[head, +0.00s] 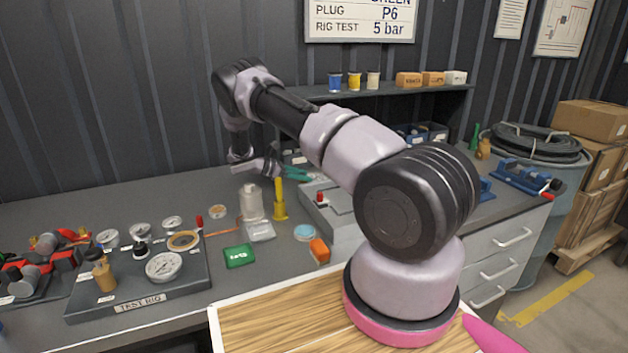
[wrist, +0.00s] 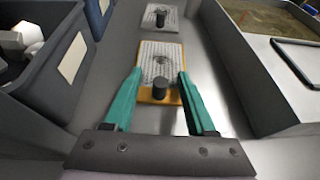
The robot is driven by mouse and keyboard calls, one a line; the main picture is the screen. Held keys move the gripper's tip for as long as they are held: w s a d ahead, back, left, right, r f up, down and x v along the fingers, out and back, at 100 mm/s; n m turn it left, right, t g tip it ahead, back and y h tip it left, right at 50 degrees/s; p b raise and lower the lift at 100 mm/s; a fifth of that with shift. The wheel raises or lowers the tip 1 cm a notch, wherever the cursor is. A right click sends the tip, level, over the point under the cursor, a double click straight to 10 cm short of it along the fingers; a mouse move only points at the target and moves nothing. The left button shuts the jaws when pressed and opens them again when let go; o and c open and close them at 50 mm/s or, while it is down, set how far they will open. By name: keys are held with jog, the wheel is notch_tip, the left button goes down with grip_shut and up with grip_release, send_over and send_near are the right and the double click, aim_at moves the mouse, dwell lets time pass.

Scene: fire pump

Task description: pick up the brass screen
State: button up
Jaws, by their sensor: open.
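The brass screen (wrist: 168,57) is a flat plate with a yellow-gold edge, a pale mesh face and a dark upright knob (wrist: 160,89) near its close end. It lies on the grey surface in the wrist view. My gripper (wrist: 159,73) is open, with one teal finger on each side of the screen's near part and the knob between them. I cannot tell whether the fingers touch it. In the head view my gripper (head: 293,173) is over the back of the bench, and I cannot make out the screen there.
A similar grey screen (wrist: 150,22) with a dark knob lies just beyond. A dark bin (wrist: 46,87) with a blank label stands to the left and a grey tray wall (wrist: 232,62) to the right, leaving a narrow lane. A white bottle (head: 250,202) and yellow funnel (head: 279,205) stand nearby.

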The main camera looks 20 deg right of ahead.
grip_shut()
jog(key=shift+r, duration=0.1)
